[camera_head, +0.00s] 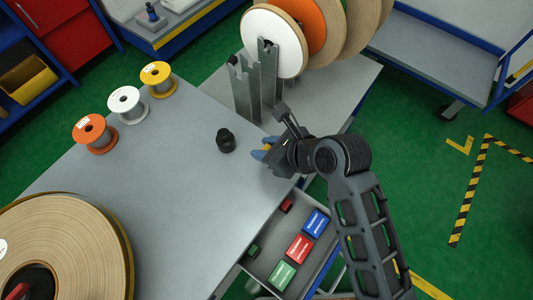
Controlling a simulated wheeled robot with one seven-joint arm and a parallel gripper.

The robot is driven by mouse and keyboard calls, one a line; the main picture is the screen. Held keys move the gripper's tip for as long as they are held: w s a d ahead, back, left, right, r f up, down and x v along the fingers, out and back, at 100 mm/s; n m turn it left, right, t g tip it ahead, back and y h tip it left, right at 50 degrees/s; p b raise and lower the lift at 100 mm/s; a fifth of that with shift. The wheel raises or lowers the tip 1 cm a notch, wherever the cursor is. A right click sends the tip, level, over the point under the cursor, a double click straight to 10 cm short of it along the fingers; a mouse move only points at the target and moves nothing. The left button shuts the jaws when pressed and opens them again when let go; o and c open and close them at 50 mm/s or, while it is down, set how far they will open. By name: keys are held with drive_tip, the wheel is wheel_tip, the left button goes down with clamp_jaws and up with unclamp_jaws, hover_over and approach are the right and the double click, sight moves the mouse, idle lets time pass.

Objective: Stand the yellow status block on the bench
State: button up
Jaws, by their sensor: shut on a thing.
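My gripper (264,148) is over the right edge of the grey bench (190,190). Its blue fingertips are shut on a small yellow thing, the yellow status block (267,147), of which only a small part shows between them. The fingers hide the rest, so I cannot tell its tilt or whether it touches the bench top.
A black knob-like part (226,141) stands just left of my gripper. An open drawer (262,267) below holds blue (316,223), red (299,248) and green (282,275) blocks. Small spools (126,104), a large reel (65,250) and a metal stand (257,85) surround clear bench.

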drive_tip(key=shift+f, duration=1.9)
drive_tip(key=shift+f, duration=0.15)
drive_tip(key=o, duration=1)
drive_tip(key=shift+o, duration=0.2)
drive_tip(key=v, duration=1.2)
drive_tip(key=shift+d, duration=0.1)
